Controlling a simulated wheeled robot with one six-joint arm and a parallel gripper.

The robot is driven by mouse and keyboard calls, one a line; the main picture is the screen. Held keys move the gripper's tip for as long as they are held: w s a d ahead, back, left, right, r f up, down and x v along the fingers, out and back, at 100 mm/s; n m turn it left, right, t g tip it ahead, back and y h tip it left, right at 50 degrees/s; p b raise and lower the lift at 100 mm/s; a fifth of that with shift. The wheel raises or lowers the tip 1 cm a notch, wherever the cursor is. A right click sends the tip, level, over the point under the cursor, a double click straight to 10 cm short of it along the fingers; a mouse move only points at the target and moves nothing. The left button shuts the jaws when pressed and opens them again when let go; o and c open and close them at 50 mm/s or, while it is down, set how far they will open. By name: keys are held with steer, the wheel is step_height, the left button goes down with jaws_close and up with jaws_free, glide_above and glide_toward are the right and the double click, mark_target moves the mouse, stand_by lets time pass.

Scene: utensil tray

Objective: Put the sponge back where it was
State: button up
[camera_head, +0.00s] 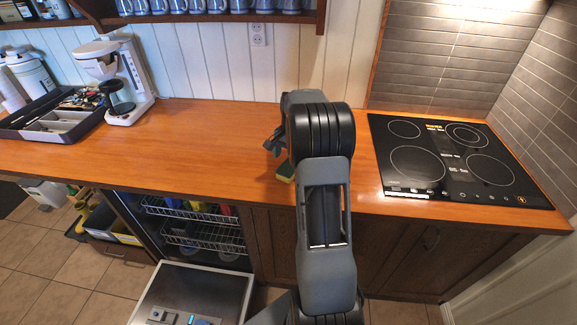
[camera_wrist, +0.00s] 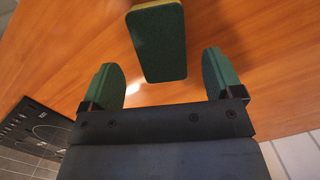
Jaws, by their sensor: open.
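The sponge (camera_wrist: 156,42) is green with a yellow edge and lies on the wooden counter. In the wrist view it sits at the top middle, just beyond my gripper (camera_wrist: 163,80), between the lines of its two fingers and apart from them. My gripper is open and empty. In the head view my gripper (camera_head: 272,143) is over the counter, partly hidden by my arm. The sponge (camera_head: 285,172) shows there just below the gripper, its right side hidden by my arm.
A black cooktop (camera_head: 450,160) lies on the right of the counter (camera_head: 205,140). A white coffee maker (camera_head: 120,80) and a dark utensil tray (camera_head: 40,137) stand at the left. The counter between them is clear. An open dishwasher (camera_head: 195,290) is below, with racks inside.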

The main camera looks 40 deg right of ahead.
step_height(320, 180, up, 6)
steer(key=s+a+r+n+t+h, duration=0.1)
steer(key=s+a+r+n, duration=0.15)
steer(key=a, duration=0.35)
steer(key=s+a+r+n+t, duration=0.1)
steer(key=s+a+r+n, duration=0.15)
steer(key=a, duration=0.35)
steer(key=s+a+f+n+t, duration=0.2)
steer(key=s+a+n, duration=0.6)
steer(key=s+a, duration=0.3)
steer(key=shift+s+a+f+t, duration=0.3)
steer(key=shift+s+f, duration=0.05)
steer(key=shift+s, duration=0.6)
